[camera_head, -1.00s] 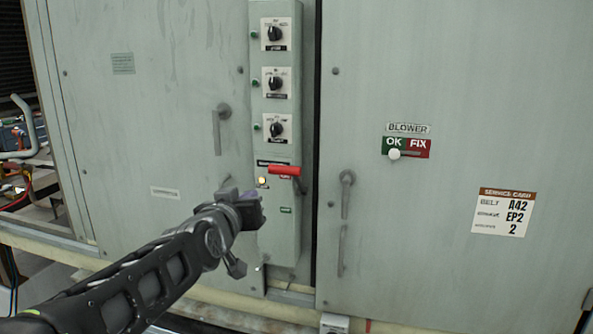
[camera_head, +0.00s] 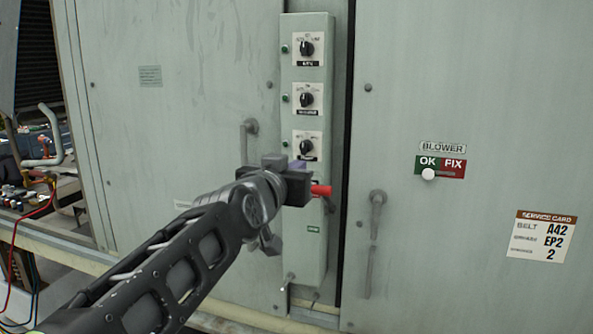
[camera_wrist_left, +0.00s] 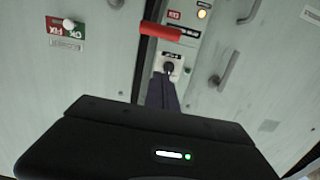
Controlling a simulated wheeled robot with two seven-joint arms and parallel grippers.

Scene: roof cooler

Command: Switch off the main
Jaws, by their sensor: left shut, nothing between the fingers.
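The grey control panel (camera_head: 311,240) stands upright between two cabinet doors. Its red main handle (camera_head: 321,190) sticks out to the right in the head view, partly hidden behind my left gripper (camera_head: 288,172). In the left wrist view, which is upside down, the whole red handle (camera_wrist_left: 161,32) lies across the panel, near a lit amber lamp (camera_wrist_left: 202,14). My left gripper's fingers (camera_wrist_left: 162,92) are shut and empty. They overlap the handle in the head view but show apart from it in the wrist view; contact is unclear. My right gripper is out of view.
Three black rotary knobs, such as the top one (camera_head: 306,48), sit above the handle. Door handles (camera_head: 377,212) flank the panel. A blower sign (camera_head: 441,166) with a white slider is on the right door. Hoses and gauges (camera_head: 28,190) lie at left.

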